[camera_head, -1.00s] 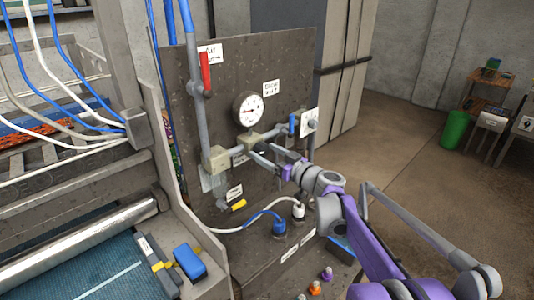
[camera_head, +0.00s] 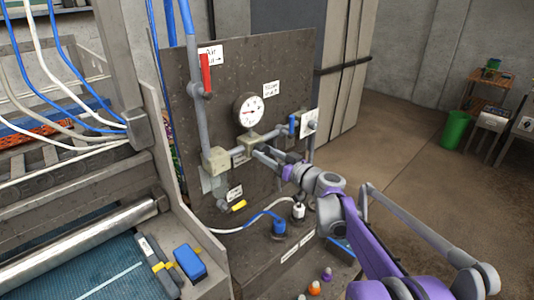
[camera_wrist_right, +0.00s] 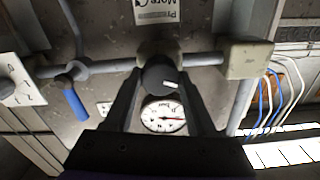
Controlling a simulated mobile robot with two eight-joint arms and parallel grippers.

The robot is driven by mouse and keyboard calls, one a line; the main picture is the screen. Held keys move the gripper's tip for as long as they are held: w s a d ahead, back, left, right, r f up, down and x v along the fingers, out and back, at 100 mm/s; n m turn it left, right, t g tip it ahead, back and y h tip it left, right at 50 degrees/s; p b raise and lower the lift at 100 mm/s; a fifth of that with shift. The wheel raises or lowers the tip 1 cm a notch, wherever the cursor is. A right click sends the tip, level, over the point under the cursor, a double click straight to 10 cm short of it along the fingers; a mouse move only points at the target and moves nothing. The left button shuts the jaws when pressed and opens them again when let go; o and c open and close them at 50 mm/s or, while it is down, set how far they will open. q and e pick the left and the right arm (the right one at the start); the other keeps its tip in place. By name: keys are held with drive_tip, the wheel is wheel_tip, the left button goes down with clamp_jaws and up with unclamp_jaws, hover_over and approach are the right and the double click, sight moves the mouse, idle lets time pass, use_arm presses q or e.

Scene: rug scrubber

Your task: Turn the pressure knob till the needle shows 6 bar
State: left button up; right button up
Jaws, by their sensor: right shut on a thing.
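The pressure gauge (camera_head: 248,109) is a white round dial on the grey panel, with a red needle pointing left in the head view. It shows upside down in the right wrist view (camera_wrist_right: 162,115); its numbers are too small to read. The black pressure knob (camera_wrist_right: 160,78) has a white mark and sits on the pipe fitting below the gauge. My right gripper (camera_wrist_right: 158,84) is shut on the knob, one finger on each side. In the head view my right gripper (camera_head: 261,153) hides most of the knob. My left gripper is not in view.
A red lever (camera_head: 206,74) is on the left pipe, and a blue valve handle (camera_head: 293,125) is right of the gauge. A machine with a roller (camera_head: 95,240) stands at left. Blue and white hoses run below the fitting.

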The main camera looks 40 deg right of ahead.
drive_tip(key=m+p, duration=0.1)
drive_tip(key=m, duration=0.4)
drive_tip(key=shift+p, duration=0.3)
drive_tip(key=m+p, duration=0.1)
drive_tip(key=m, duration=0.4)
drive_tip(key=shift+m, duration=0.3)
drive_tip(key=m, duration=1.1)
drive_tip(key=shift+m, duration=0.4)
drive_tip(key=o, duration=1.4)
